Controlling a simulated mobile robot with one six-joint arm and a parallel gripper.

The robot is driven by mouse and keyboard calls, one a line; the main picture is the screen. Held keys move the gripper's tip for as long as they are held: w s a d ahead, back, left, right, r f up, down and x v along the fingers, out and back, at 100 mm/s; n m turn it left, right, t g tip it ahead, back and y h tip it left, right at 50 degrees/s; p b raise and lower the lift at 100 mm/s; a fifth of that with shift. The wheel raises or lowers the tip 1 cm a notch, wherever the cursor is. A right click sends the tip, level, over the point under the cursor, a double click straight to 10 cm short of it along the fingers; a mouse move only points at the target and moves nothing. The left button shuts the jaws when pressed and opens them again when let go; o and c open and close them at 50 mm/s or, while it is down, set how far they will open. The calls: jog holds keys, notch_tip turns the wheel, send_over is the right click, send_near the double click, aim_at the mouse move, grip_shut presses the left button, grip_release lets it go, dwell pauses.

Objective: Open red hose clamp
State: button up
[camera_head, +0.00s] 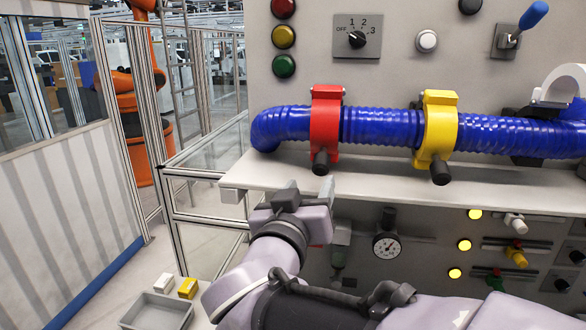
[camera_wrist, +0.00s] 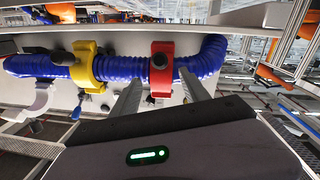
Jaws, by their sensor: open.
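The red hose clamp (camera_head: 325,122) sits around the blue corrugated hose (camera_head: 385,128), near the hose's bent left end. Its black knob (camera_head: 320,162) hangs at the bottom. My gripper (camera_head: 310,187) is below the clamp, near the shelf's front edge, with its fingers spread and nothing between them. In the wrist view, which looks turned over, the red clamp (camera_wrist: 162,70) and its dark knob (camera_wrist: 159,61) lie between and beyond the two fingertips. The fingers appear apart from the clamp. Whether the clamp is latched I cannot tell.
A yellow clamp (camera_head: 438,130) holds the same hose to the right. A pale shelf (camera_head: 400,182) runs under the hose. Above are coloured lights and a rotary switch (camera_head: 357,38). A gauge (camera_head: 387,246) and valves are below. A grey bin (camera_head: 158,312) stands at lower left.

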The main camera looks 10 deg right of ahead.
aim_at(319, 167)
jog(key=p+x, duration=0.1)
jog(key=x, duration=1)
jog(key=shift+w, duration=0.3)
jog(key=shift+s, duration=0.1)
jog(key=shift+d, duration=0.1)
jog(key=shift+c, duration=0.3)
grip_shut()
